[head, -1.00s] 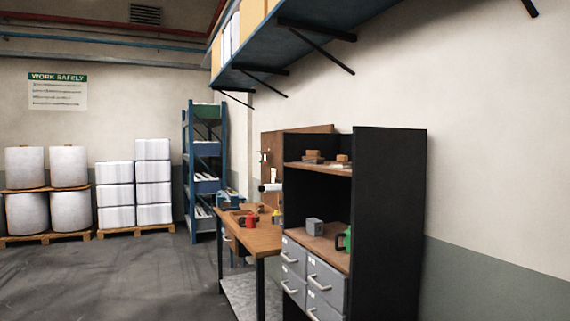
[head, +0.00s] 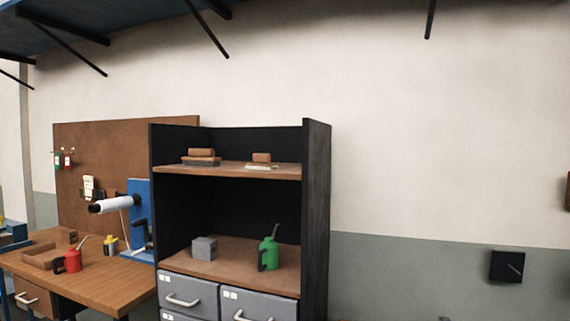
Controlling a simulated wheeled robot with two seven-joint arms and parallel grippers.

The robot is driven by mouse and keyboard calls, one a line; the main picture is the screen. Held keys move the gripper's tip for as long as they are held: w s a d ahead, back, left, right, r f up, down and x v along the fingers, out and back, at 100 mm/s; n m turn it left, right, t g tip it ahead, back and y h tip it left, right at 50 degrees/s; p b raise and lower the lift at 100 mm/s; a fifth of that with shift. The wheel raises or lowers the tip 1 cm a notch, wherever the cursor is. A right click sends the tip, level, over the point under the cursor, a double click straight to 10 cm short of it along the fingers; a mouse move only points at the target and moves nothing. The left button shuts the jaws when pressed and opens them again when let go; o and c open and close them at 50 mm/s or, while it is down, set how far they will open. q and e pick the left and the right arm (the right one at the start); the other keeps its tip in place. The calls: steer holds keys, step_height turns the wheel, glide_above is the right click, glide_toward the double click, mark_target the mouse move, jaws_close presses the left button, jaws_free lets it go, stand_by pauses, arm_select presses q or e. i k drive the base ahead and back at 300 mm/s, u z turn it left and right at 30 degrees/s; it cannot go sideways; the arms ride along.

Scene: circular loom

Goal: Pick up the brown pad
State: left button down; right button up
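The black cabinet (head: 316,210) stands near the middle, with brown items on its upper shelf (head: 230,171). On the left of that shelf is a brown block (head: 201,153) on top of a wider, darker brown slab (head: 201,161). On the right is a small brown block (head: 261,157) on or just behind a flat whitish piece (head: 261,166). They are too small for me to tell which one is the brown pad. Neither of my grippers is in view.
The lower shelf (head: 225,256) holds a grey cube (head: 204,248) and a green oil can (head: 269,252), above grey drawers (head: 187,297). A wooden workbench (head: 95,278) with a red oil can (head: 70,261) adjoins at left. A blue overhead rack (head: 60,30) runs above.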

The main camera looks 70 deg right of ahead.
mark_target(261, 162)
steer(key=z, duration=1)
steer(key=i, duration=1)
steer(key=z, duration=0.9)
